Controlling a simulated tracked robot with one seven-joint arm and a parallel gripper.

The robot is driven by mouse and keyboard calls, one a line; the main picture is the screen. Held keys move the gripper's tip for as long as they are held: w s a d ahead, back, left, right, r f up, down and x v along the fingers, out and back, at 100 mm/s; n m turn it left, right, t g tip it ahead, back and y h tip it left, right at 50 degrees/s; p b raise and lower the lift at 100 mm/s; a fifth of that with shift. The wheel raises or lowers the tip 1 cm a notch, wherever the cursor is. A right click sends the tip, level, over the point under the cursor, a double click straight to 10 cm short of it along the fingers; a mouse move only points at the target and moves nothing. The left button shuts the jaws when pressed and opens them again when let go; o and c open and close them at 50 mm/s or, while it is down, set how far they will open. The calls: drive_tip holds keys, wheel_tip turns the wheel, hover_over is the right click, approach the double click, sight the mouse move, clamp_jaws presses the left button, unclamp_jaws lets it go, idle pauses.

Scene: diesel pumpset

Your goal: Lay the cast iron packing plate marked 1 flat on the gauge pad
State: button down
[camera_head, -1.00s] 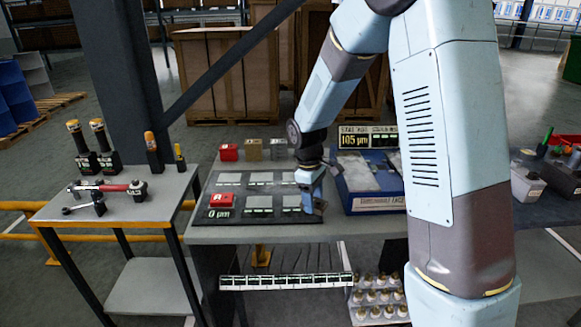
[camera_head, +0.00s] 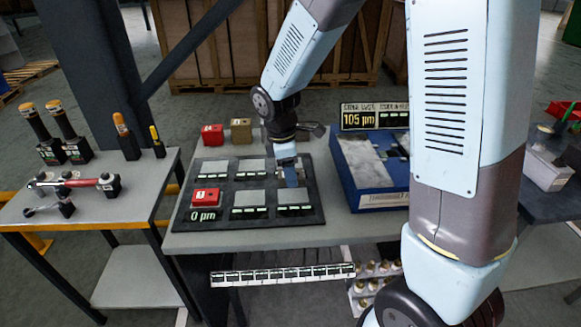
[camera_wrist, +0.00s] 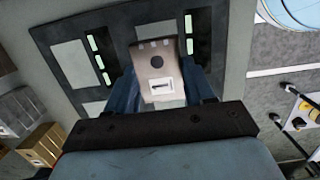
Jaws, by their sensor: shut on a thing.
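My gripper (camera_head: 289,178) is shut on a small grey-brown plate (camera_wrist: 158,68). In the wrist view the plate sits between the blue fingers, with a dark round hole and a white label with a single stroke mark. In the head view the fingers point down over the upper right part of a black board (camera_head: 184,224) and mostly hide the plate. The board carries several grey pads with small label strips. Which is the gauge pad, I cannot tell. Whether the plate touches the board is unclear.
A red block (camera_head: 206,197) sits at the board's lower left, above a 0 µm readout. A red block (camera_head: 213,134) and a tan block (camera_head: 242,131) stand behind the board. A blue case (camera_head: 372,170) and a 105 µm display (camera_head: 357,116) are to the right.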

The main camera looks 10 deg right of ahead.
sight(291, 195)
drive_tip(key=shift+w+d, duration=0.1)
drive_tip(key=shift+d, duration=0.1)
drive_tip(key=shift+f, duration=2.3)
drive_tip(key=shift+f, duration=0.6)
drive_tip(key=shift+c, duration=1.6)
unclamp_jaws()
drive_tip(key=r, duration=0.4)
drive_tip(key=a+r, duration=0.1)
drive_tip(key=r, duration=0.4)
drive_tip(key=a+r, duration=0.1)
drive_tip(key=r, duration=0.3)
drive_tip(key=shift+r, duration=0.25)
